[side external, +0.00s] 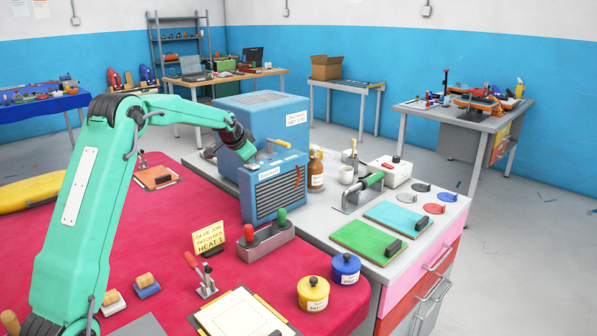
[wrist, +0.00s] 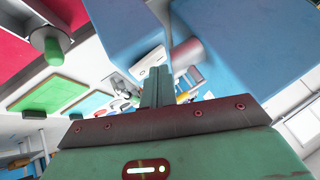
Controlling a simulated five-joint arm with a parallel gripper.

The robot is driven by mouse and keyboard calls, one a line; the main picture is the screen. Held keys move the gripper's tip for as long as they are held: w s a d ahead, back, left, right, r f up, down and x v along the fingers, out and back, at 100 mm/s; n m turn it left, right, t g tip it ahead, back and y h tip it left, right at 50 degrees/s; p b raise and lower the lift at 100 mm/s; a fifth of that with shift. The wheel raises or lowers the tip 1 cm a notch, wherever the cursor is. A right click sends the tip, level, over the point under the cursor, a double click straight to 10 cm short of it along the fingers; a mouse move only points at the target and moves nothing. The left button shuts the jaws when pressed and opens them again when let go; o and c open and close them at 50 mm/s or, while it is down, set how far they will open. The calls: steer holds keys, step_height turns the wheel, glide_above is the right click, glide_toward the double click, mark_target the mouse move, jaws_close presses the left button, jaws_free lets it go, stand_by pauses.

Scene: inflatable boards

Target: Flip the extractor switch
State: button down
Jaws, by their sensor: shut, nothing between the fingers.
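A small blue box with a dark slatted front (side external: 277,192) and a small white label stands on the grey bench; the label is too small to read surely. A larger blue box (side external: 262,105) stands behind it. A yellow-tipped lever (side external: 279,143) shows at the small box's top; I cannot tell whether it is the extractor switch. My gripper (side external: 250,152) is at the small box's top left, just left of the lever; contact cannot be told. In the wrist view my gripper (wrist: 157,88) is shut and empty, between blue surfaces (wrist: 235,45). No switch is clear there.
A brown bottle (side external: 316,171) and a grey press with a green handle (side external: 362,189) stand to the right. A holder with red and green handles (side external: 266,241) stands in front. Green (side external: 365,243) and blue boards (side external: 398,217) lie at the bench's right.

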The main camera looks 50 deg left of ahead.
steer(key=shift+s+d+f, duration=0.1)
steer(key=shift+d+f, duration=0.05)
steer(key=shift+f, duration=0.65)
stand_by(0.5)
steer(key=shift+s+r, duration=0.15)
steer(key=shift+r, duration=0.4)
stand_by(0.3)
steer(key=shift+a+r, duration=0.15)
steer(key=shift+a, duration=0.05)
steer(key=shift+a+r, duration=0.15)
steer(key=shift+r, duration=1.15)
steer(key=shift+a+r, duration=0.15)
steer(key=shift+r, duration=1.1)
steer(key=shift+d+r, duration=0.1)
